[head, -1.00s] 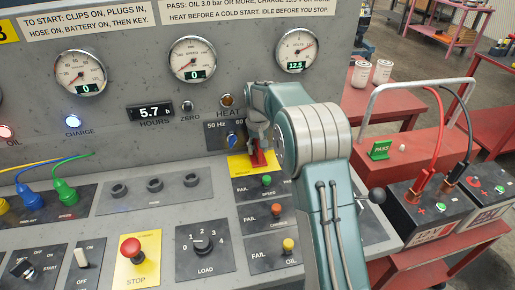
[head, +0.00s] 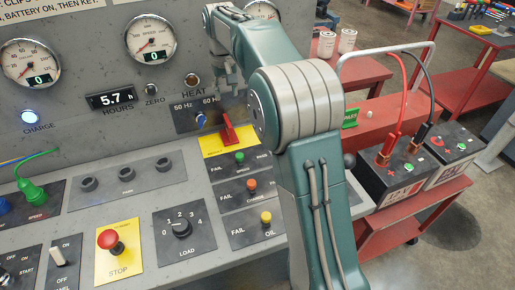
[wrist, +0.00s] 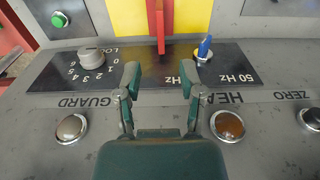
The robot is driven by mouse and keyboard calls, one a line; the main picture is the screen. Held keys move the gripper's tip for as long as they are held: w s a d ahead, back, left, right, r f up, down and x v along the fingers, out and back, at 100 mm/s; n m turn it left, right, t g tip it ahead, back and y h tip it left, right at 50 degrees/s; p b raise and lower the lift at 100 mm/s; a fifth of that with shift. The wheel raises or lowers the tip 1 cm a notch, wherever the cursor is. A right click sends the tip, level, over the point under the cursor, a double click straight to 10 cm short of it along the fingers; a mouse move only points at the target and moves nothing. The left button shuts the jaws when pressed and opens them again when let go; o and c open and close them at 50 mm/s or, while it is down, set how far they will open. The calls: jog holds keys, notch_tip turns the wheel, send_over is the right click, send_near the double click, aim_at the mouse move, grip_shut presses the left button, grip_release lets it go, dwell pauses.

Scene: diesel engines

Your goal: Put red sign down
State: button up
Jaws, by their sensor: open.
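A red piece (head: 228,130), which I take for the red sign, stands up, slightly tilted, on a yellow plate (head: 212,147) of the grey console. No writing on it is readable. In the wrist view the red piece (wrist: 160,28) is a narrow upright strip in front of the yellow plate (wrist: 190,14). My gripper (wrist: 161,78) is open and empty, its two fingers apart, with the red piece beyond the fingertips and roughly in line with the gap. In the head view my gripper (head: 226,76) is above the red piece, partly hidden by my arm.
A blue 50/60 Hz switch (head: 200,120) is just left of the red piece; it also shows in the wrist view (wrist: 204,47). FAIL/PASS sliders (head: 240,157) sit below. A red stop button (head: 108,240) is lower left. Batteries (head: 395,175) and a green PASS sign (head: 350,117) are right.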

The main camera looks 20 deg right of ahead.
jog(key=s+r+t, duration=0.2)
jog(key=s+r, duration=0.4)
jog(key=s, duration=0.5)
jog(key=s+f+t, duration=0.1)
jog(key=s+f, duration=0.2)
jog(key=s, duration=0.9)
jog(key=s+f+t, duration=0.2)
jog(key=s, duration=1)
jog(key=shift+f, duration=0.4)
